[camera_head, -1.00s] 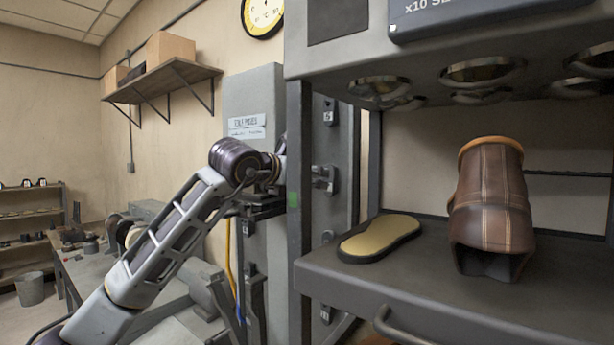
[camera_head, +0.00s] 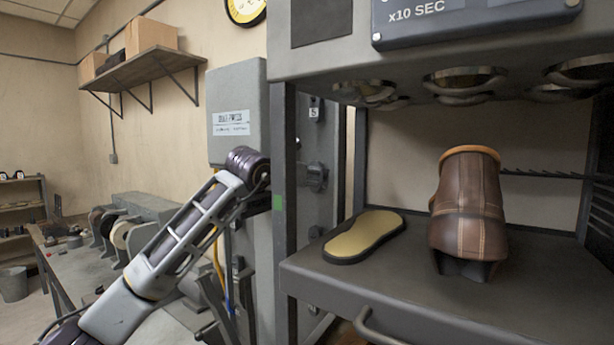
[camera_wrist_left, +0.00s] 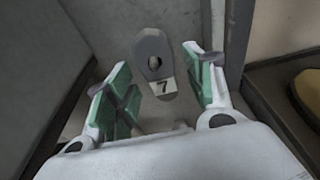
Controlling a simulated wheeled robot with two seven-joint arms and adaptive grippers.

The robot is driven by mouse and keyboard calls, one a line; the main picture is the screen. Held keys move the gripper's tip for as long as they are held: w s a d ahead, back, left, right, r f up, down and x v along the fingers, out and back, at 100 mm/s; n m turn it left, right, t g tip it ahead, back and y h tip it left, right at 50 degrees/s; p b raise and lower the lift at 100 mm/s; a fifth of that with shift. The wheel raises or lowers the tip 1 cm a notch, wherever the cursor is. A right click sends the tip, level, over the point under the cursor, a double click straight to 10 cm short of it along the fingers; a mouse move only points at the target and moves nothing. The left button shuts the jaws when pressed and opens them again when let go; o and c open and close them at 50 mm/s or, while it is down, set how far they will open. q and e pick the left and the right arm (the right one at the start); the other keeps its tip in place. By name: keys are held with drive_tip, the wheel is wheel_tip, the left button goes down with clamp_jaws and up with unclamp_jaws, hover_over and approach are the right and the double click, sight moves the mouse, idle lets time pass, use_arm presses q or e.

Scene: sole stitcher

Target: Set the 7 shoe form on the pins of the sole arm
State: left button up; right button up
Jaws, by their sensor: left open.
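In the left wrist view a grey, rounded piece with a knob (camera_wrist_left: 153,52) shows above a white label reading 7 (camera_wrist_left: 163,88). It stands against the grey panel; I cannot tell how much of it is the 7 shoe form. My left gripper (camera_wrist_left: 157,57) is open, with its green-padded fingers on either side of this piece and apart from it. In the head view my left arm reaches toward the grey cabinet, and its gripper is largely hidden at the post. The sole arm and its pins cannot be made out. My right gripper is not in view.
The machine's shelf (camera_head: 350,280) holds a tan sole (camera_head: 364,236) and a brown boot (camera_head: 468,210). A dark post (camera_head: 284,220) stands between my left arm and the shelf. A bench with machines is at left.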

use_arm(q)
drive_tip(key=shift+w+d, duration=0.2)
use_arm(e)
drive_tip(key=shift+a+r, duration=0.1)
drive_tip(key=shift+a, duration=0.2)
use_arm(q)
drive_tip(key=shift+f, duration=0.1)
clamp_jaws()
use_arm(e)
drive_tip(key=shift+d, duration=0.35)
use_arm(q)
drive_tip(key=shift+r, duration=0.2)
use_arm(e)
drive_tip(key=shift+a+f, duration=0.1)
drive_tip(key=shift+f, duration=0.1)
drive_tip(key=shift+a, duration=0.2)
use_arm(q)
drive_tip(key=shift+s+a+b, duration=0.1)
drive_tip(key=shift+a+b, duration=0.05)
drive_tip(key=shift+b, duration=0.2)
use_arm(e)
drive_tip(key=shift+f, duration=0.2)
